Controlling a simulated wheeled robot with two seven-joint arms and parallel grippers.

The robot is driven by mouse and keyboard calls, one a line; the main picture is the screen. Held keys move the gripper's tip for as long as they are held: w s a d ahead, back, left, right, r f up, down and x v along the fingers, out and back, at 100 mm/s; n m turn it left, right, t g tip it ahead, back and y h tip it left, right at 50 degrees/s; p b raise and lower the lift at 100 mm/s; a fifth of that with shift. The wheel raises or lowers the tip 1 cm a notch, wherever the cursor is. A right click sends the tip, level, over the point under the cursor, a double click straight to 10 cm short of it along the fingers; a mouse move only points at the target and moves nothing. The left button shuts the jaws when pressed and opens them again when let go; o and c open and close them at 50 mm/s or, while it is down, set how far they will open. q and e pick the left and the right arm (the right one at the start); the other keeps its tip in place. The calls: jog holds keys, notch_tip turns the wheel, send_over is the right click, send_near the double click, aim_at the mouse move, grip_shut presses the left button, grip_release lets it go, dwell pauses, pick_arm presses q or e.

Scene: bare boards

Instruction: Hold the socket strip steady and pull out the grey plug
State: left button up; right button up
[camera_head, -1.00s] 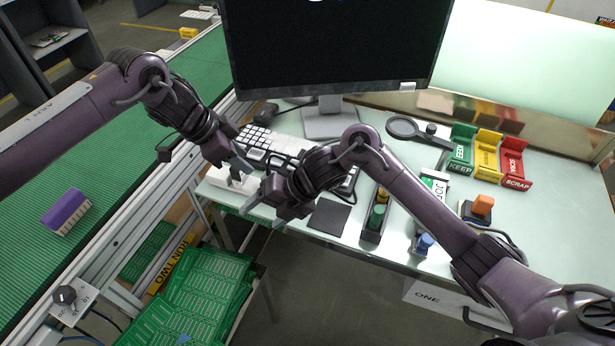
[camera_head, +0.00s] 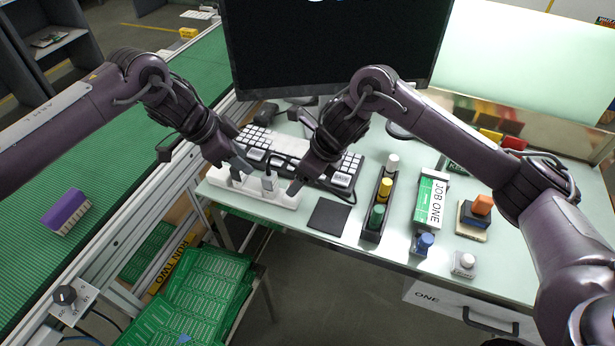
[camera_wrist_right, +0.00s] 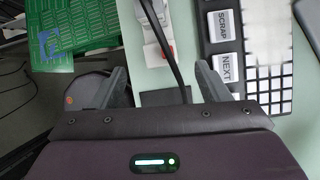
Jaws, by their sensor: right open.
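The white socket strip (camera_head: 284,201) lies along the near left edge of the bench in the head view, and part of it shows at the top of the right wrist view (camera_wrist_right: 145,32). The grey plug (camera_head: 268,181) stands upright in the strip, with a dark cable behind it. My left gripper (camera_head: 241,170) is at the strip's left part; whether its fingers are closed on it is unclear. My right gripper (camera_head: 291,153) is open and empty, to the right of the plug and apart from it. Its spread fingers also show in the right wrist view (camera_wrist_right: 163,70).
A keyboard (camera_head: 343,179) lies behind the strip, below a monitor (camera_head: 335,50). Green boards (camera_head: 200,290) lie below the bench edge.

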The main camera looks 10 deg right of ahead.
jog(key=shift+n, duration=0.7)
jog(key=x, duration=0.5)
jog(key=d+x, duration=0.1)
jog(key=x, duration=0.2)
jog(key=shift+s+f, duration=0.35)
jog(key=shift+s, duration=0.05)
jog(key=shift+h, duration=0.3)
jog(key=c, duration=1.2)
jog(key=shift+c, duration=0.2)
jog(key=o, duration=1.1)
jog(key=c, duration=1.3)
